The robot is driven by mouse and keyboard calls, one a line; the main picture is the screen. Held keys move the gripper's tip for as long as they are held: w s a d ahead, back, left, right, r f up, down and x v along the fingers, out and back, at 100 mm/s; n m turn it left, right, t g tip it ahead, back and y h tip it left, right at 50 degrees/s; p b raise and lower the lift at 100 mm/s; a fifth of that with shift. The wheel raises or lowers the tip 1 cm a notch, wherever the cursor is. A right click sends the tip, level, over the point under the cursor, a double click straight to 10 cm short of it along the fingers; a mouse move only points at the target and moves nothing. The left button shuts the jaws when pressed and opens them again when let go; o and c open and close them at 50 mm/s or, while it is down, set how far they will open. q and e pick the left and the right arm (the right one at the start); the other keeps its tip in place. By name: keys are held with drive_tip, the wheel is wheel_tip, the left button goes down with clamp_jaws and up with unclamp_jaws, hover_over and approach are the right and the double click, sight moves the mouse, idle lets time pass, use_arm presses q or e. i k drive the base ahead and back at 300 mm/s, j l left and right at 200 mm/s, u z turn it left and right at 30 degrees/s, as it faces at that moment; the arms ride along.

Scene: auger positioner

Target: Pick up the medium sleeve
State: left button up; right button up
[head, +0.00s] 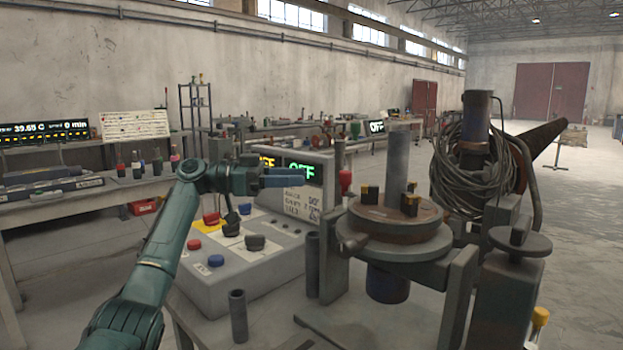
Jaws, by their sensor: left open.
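Three upright grey tubes that look like sleeves stand near the positioner. A short sleeve (238,316) stands on the near table edge. A taller sleeve (312,266) stands between the control box and the positioner. Another grey tube (339,158) rises behind the positioner's left side. I cannot tell for certain which is the medium sleeve; the middle one by apparent height is the one beside the control box. My left gripper (303,177) is open and empty, pointing right in front of the display, above and apart from the sleeves. My right gripper is not in view.
A control box (205,285) with coloured buttons and an "OFF" display (302,171) stands below my left arm. The positioner's round table (398,215) carries a vertical pipe (398,155) and yellow-black clamps. Coiled cable (462,165) hangs at the right.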

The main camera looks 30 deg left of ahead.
sight(399, 141)
drive_tip(key=k, duration=1)
